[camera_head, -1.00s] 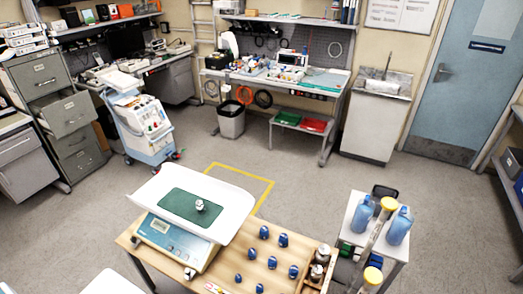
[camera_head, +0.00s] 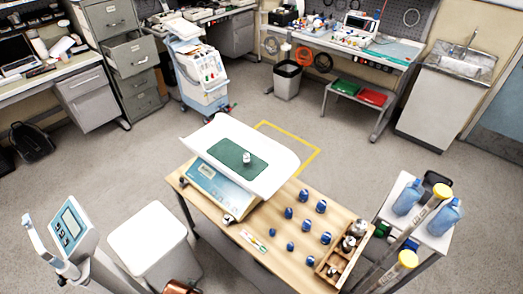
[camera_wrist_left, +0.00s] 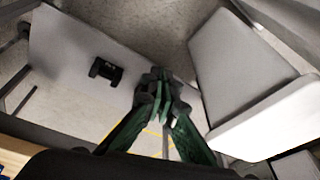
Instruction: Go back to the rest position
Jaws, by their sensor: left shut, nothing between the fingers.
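My left gripper (camera_wrist_left: 158,85) shows in the left wrist view, its green fingers together at the tips with nothing between them. It hangs over open floor between a pale flat surface on the left and a white boxy thing on the right. Neither gripper shows in the head view, and my right gripper is in no view. In the head view, a white-panned scale (camera_head: 204,186) stands on the wooden table (camera_head: 262,222). A small metal weight (camera_head: 247,158) stands on the green mat (camera_head: 229,150) on the pan.
Several blue weights stand on the table, beside a wooden tray (camera_head: 331,268). A white side table (camera_head: 437,238) with blue bottles (camera_head: 408,196) is at the right. A white stool-like block (camera_head: 147,237) and a display stand (camera_head: 69,226) are at the lower left.

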